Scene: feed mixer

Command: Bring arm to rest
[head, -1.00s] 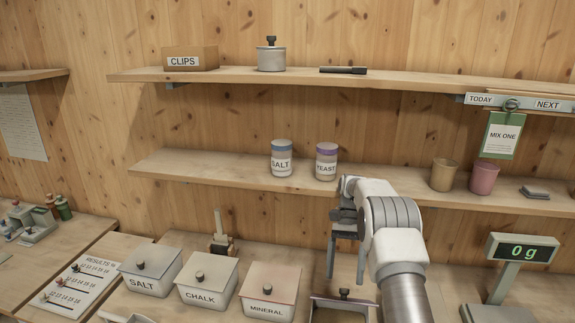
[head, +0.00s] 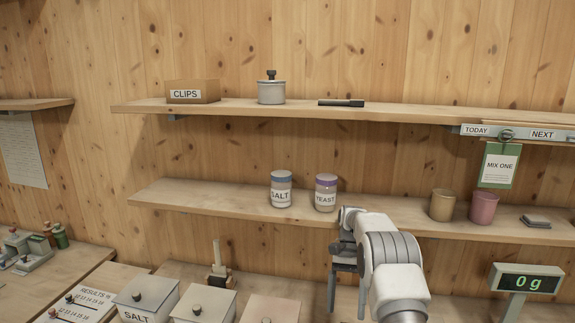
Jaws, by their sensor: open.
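My gripper (head: 346,298) is at the lower right of the middle in the head view. Its two dark fingers point down and stand apart, with nothing between them. My white and grey arm comes up from the bottom edge behind it. The gripper hangs in front of the lower shelf (head: 235,204), a little below its front edge. The fingertips are near the bottom of the picture, and what lies beneath them is out of view.
A salt jar (head: 281,192) and a yeast jar (head: 325,195) stand on the lower shelf left of my arm. Two cups (head: 443,206) are to the right. Lidded boxes (head: 147,297) stand below left. A scale reading 0 g (head: 527,282) is at lower right.

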